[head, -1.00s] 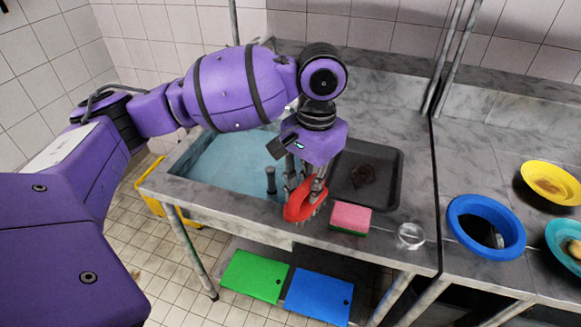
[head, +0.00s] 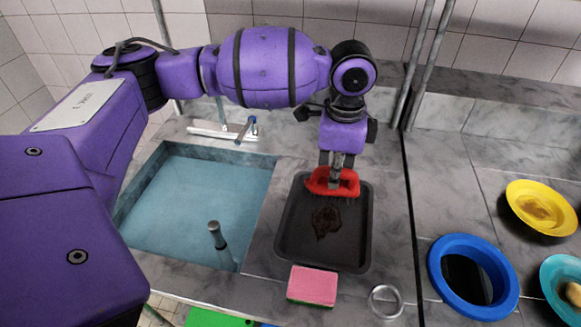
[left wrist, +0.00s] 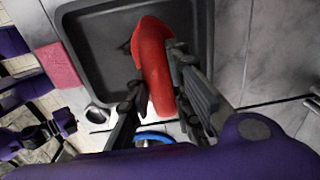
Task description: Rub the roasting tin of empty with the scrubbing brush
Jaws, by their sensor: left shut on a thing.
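My left gripper (head: 335,172) is shut on the red scrubbing brush (head: 333,183), over the far end of the tin. In the left wrist view the brush (left wrist: 154,62) sits between the fingers (left wrist: 160,92), above the tin (left wrist: 95,45). I cannot tell whether the bristles touch the tin.
A pink and green sponge (head: 312,285) lies just in front of the tin, with a clear round glass (head: 385,301) to its right. The water-filled sink (head: 195,200) is at left. A blue ring-shaped bin opening (head: 440,276) and yellow and teal plates (head: 542,208) are at right.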

